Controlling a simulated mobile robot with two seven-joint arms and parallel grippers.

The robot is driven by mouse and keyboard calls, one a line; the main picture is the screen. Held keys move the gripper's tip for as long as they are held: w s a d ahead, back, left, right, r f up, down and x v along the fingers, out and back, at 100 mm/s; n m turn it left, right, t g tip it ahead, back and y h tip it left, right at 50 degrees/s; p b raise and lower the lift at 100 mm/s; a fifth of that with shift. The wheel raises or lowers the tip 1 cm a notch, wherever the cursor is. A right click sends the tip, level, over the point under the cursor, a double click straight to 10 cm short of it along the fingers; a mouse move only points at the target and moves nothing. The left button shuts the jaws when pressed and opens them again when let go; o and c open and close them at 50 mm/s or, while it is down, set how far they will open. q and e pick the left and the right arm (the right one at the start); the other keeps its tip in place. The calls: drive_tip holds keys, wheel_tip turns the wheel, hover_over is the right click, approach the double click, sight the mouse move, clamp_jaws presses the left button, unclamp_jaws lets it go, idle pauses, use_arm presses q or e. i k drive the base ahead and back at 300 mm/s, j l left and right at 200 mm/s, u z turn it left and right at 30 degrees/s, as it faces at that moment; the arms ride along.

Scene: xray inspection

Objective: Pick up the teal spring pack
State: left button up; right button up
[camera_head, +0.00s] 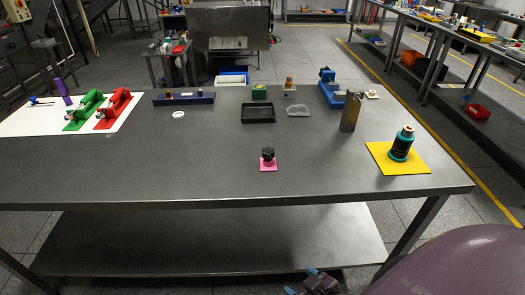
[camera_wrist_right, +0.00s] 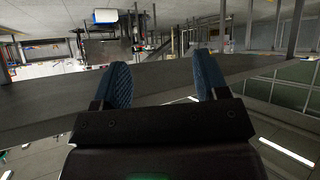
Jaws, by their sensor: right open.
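The teal spring pack (camera_head: 400,149) looks like an upright teal and black cylinder with a pale and copper-coloured top. It stands on a yellow mat (camera_head: 420,163) at the right end of the steel table. My right gripper (camera_head: 302,281) is at the bottom of the head view, in front of the table and well left of and below the spring pack. In the right wrist view its two blue-padded fingers (camera_wrist_right: 162,80) are apart with nothing between them. The spring pack cannot be made out in the wrist view. My left gripper is not in view.
A metal upright block (camera_head: 350,112) stands left of the yellow mat. Trays (camera_head: 258,113) and blue fixtures are farther back. The table's front edge (camera_head: 220,200) lies between my right gripper and the tabletop.

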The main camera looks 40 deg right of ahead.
sight(398, 153)
drive_tip(key=z, duration=2.05)
